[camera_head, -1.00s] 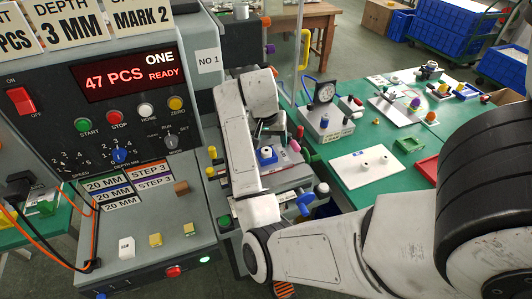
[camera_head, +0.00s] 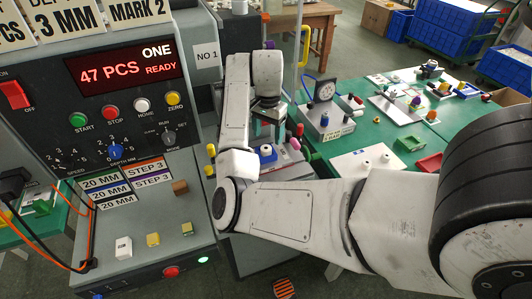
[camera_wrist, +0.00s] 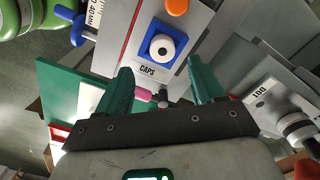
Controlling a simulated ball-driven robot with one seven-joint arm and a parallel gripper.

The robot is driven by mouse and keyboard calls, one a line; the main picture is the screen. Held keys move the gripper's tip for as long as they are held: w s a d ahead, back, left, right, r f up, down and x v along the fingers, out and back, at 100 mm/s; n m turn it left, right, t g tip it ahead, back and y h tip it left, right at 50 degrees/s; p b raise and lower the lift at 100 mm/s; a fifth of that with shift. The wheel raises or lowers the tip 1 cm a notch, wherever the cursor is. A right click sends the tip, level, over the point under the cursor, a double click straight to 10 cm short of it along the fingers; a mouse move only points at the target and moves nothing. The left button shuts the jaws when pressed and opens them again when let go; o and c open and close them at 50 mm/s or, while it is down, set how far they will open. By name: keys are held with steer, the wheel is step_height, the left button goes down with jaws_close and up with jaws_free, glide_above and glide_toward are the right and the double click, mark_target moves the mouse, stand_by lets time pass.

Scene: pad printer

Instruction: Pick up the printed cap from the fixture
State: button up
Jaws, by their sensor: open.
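The white round cap (camera_wrist: 160,47), with a dark hole in its centre, sits in the square blue fixture (camera_wrist: 152,33) above the CAPS label. In the head view the cap (camera_head: 266,149) and blue fixture (camera_head: 272,158) show just below my gripper (camera_head: 268,131). In the wrist view my gripper (camera_wrist: 160,76) has its two green fingers spread wide, with nothing held. The cap appears beyond the fingertips, roughly between them and apart from both. The exact height gap cannot be told.
An orange knob (camera_wrist: 177,7) stands close beside the fixture. The control panel (camera_head: 120,110) rises at left. On the green table at right are a gauge stand (camera_head: 325,118), a white plate (camera_head: 350,165) with pegs and a red tray (camera_head: 430,162).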

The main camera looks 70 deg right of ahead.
mark_target(266, 148)
steer(key=shift+w+a+f+p, duration=0.15)
steer(key=shift+f+p, duration=0.35)
steer(key=shift+f, duration=2.1)
steer(key=c, duration=1.2)
